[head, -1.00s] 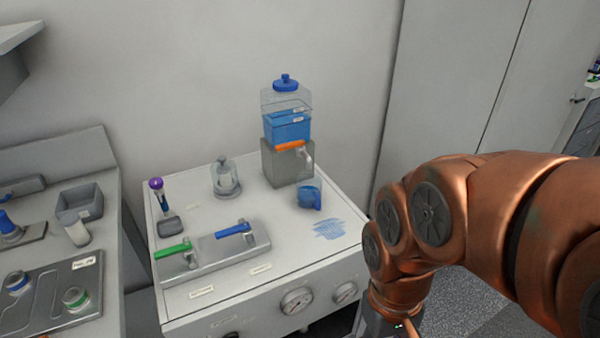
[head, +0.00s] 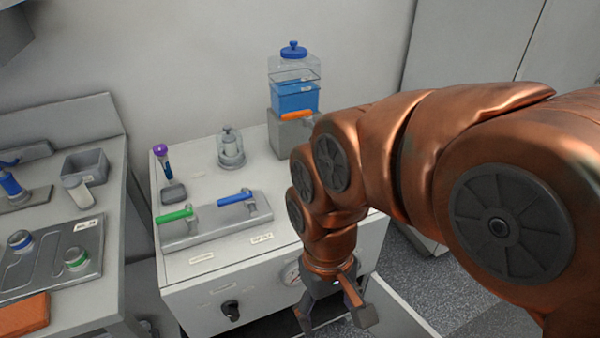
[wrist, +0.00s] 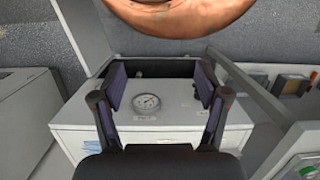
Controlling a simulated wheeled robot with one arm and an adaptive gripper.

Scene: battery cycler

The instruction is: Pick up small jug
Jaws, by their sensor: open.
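The small blue jug is not visible now. In the earlier head view it stood on the white cabinet top (head: 215,182), just right of and in front of the dispenser, and my arm now covers that spot. My gripper (head: 335,320) is in front of the cabinet's front face, low and pointing down in the head view. In the wrist view its two dark fingers (wrist: 160,85) are spread wide with nothing between them. The wrist view shows the cabinet front with a round gauge (wrist: 146,104) beyond the fingers, and no jug.
A dispenser with blue liquid (head: 294,95) stands at the cabinet's back. A clear glass vessel (head: 230,148), a purple-capped tube (head: 162,158) and a valve block with green and blue levers (head: 217,228) share the top. A bench with a tray (head: 50,252) is at left.

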